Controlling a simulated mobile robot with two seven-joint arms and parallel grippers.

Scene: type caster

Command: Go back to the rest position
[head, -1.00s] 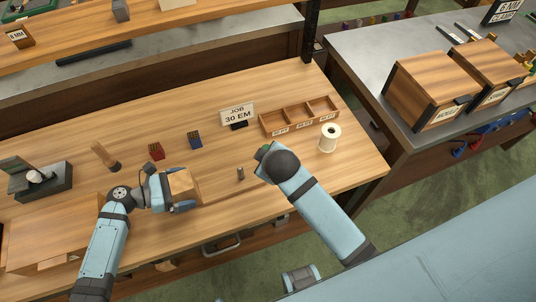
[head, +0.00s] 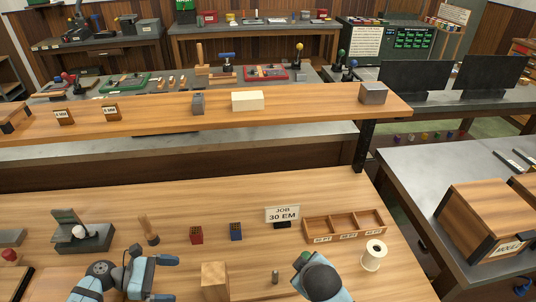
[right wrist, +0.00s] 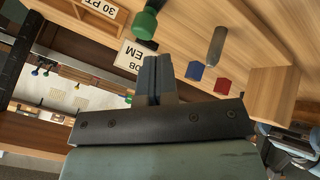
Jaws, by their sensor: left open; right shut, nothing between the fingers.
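My left gripper (head: 160,278) is open and empty over the near part of the wooden bench (head: 120,200), at the lower left of the head view. A wooden block (head: 214,282) stands just right of it, apart from its fingers. My right arm comes up at the bottom right of the head view, its wrist hiding most of the right gripper. In the right wrist view the right gripper (right wrist: 157,78) is shut and empty. A green knob (head: 302,260) shows beside the right wrist; it is also near the fingertips in the right wrist view (right wrist: 146,22).
A small metal cylinder (head: 275,277) stands between the arms. Behind are a red block (head: 196,237), a blue block (head: 236,232), a job sign (head: 283,214), a compartment tray (head: 312,233) and a white spool (head: 373,257). A raised shelf (head: 300,105) crosses behind the bench.

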